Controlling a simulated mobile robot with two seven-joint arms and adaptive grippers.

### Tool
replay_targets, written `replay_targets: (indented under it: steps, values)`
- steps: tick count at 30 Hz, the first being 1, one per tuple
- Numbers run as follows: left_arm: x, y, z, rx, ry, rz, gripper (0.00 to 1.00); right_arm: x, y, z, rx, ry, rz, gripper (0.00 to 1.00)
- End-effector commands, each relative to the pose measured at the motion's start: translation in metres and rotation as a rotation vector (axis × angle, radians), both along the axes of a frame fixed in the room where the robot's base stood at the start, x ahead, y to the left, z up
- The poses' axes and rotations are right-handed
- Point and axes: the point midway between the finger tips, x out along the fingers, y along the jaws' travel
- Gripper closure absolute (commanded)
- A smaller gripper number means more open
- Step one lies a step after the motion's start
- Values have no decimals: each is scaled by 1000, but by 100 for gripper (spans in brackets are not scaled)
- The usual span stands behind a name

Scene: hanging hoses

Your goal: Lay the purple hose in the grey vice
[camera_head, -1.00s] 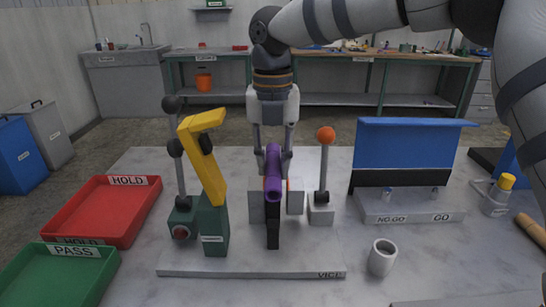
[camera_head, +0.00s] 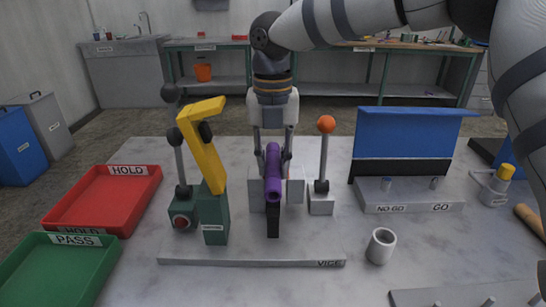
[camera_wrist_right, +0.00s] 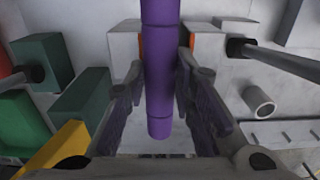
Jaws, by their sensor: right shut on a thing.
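The purple hose (camera_head: 273,172) is held by my right gripper (camera_head: 273,160), its fingers shut on either side of it. The hose points towards me, its near end sticking out in front. The grey vice (camera_head: 180,256) is under it, with two grey jaw blocks (camera_head: 295,191) left and right of the hose. In the right wrist view the hose (camera_wrist_right: 160,75) runs between the orange-lined jaws (camera_wrist_right: 125,45). I cannot tell how deep it sits or whether it touches them. My left gripper is out of view.
A green post with a yellow lever (camera_head: 203,150) stands close left of the gripper. An orange-knobbed lever (camera_head: 325,125) stands close right. A blue-backed NO-GO/GO stand (camera_head: 413,205), a grey cup (camera_head: 380,246) and red (camera_head: 150,190) and green trays (camera_head: 108,270) are around.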

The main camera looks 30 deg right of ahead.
Motion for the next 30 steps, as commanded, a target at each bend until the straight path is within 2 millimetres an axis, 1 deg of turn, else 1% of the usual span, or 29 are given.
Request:
replay_targets:
  steps: [7, 8, 9, 10, 11, 19, 22, 23, 26, 30]
  values:
    - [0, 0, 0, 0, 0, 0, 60, 0, 0, -6, 0, 1, 0, 100]
    - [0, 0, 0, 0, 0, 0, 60, 0, 0, -6, 0, 0, 0, 72]
    - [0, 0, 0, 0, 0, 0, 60, 0, 0, -6, 0, 1, 0, 63]
    - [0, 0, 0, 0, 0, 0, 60, 0, 0, -6, 0, 1, 0, 56]
    - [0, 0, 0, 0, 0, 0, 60, 0, 0, -7, 0, 1, 0, 53]
    - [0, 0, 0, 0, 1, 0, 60, 0, 0, -7, -1, 3, 0, 53]
    - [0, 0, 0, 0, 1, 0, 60, 0, 0, 0, 0, 0, -1, 53]
    - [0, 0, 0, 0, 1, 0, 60, 1, 0, 5, 0, -1, -1, 53]
    - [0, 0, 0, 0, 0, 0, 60, 1, 0, 30, 2, -5, -2, 53]
    - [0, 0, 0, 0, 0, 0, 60, 1, 1, 70, 2, -5, -1, 53]
